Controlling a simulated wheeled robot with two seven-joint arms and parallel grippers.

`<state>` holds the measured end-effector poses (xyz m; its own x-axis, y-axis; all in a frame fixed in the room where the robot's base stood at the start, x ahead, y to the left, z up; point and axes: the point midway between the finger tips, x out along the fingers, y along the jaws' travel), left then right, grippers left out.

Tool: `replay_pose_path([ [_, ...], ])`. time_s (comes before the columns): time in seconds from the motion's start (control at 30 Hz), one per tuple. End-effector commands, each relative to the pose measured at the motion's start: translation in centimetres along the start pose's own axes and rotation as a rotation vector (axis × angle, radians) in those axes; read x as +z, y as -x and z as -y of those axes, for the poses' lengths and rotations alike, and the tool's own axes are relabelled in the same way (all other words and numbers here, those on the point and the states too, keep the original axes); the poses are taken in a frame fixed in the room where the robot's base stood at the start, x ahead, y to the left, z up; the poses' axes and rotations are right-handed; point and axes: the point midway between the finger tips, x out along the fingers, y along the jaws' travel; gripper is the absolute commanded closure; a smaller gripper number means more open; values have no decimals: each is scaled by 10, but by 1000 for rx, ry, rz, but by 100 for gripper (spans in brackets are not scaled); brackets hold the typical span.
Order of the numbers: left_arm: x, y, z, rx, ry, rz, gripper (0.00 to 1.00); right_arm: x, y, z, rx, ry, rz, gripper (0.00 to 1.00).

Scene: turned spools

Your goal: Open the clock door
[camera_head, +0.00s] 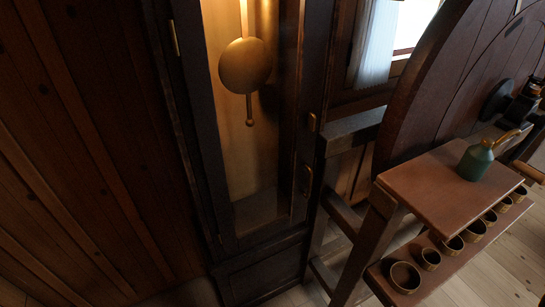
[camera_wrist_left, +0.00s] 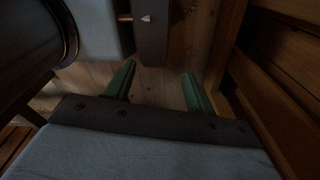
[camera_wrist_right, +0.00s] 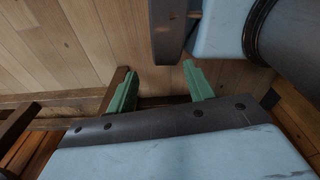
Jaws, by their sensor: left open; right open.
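The clock door (camera_head: 299,150) is a tall dark wooden frame around a glazed opening in the head view, and it looks closed. A brass pendulum (camera_head: 245,66) hangs behind it. A brass handle (camera_head: 308,180) sits low on the door's right side, with a small brass fitting (camera_head: 312,122) above it. A brass hinge (camera_head: 174,38) shows on the left side. My left gripper (camera_wrist_left: 158,82) is open and empty in the left wrist view, over wooden floor. My right gripper (camera_wrist_right: 157,82) is open and empty in the right wrist view. Neither gripper shows in the head view.
Right of the clock stands a wooden bench (camera_head: 440,185) with a green oil can (camera_head: 476,160). Its lower shelf (camera_head: 455,262) holds several round cups. A large dark wheel (camera_head: 410,90) rises behind it. A plank wall (camera_head: 80,150) is at left.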

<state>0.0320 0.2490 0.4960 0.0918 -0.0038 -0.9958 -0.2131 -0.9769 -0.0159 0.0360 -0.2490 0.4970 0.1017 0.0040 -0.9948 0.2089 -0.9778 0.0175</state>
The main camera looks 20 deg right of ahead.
Motion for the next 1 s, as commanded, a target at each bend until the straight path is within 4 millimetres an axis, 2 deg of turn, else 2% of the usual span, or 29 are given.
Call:
replay_pose_path([
  [0.03, 0, -2, 0, 0, 0, 0, 45, -14, -1, -2, 4, -8, -32, 54],
  [0.07, 0, -4, 0, 0, 0, 0, 45, -25, -1, -3, 8, -15, -58, 58],
  [0.13, 1, -8, 0, 0, 0, 0, 45, -61, 0, -9, 20, -40, -144, 67],
  [0.17, 1, -11, 0, 0, 0, 0, 45, -81, 2, -13, 27, -55, -193, 71],
  [0.2, 1, -14, 0, 0, 0, 0, 45, -111, 7, -20, 38, -75, -267, 72],
  [0.27, 2, -20, 0, -1, -1, 0, 45, -158, 20, -32, 57, -110, -388, 72],
  [0.3, 2, -24, 0, -1, -1, 0, 45, -189, 33, -42, 71, -132, -471, 72],
  [0.37, 3, -29, 1, -2, -2, 1, 45, -231, 56, -58, 92, -163, -596, 72],
  [0.4, 4, -33, 2, -4, -3, 1, 45, -258, 74, -69, 107, -182, -678, 72],
  [0.47, 5, -38, 5, -7, -5, 2, 45, -294, 105, -86, 129, -208, -802, 72],
  [0.5, 6, -41, 6, -9, -6, 3, 45, -315, 128, -97, 143, -222, -885, 72],
  [0.57, 7, -46, 9, -13, -8, 4, 45, -343, 165, -114, 166, -239, -1004, 72],
  [0.6, 8, -49, 12, -15, -9, 5, 45, -357, 190, -124, 180, -248, -1080, 72],
  [0.7, 10, -55, 16, -21, -12, 8, 45, -382, 248, -143, 213, -258, -1242, 72],
  [0.8, 12, -59, 19, -24, -13, 11, 45, -394, 294, -156, 236, -259, -1359, 72],
  [0.9, 12, -61, 19, -24, -13, 11, 45, -399, 321, -162, 251, -257, -1425, 72],
  [1.0, 12, -62, 19, -24, -13, 11, 45, -403, 333, -165, 257, -254, -1454, 72],
])
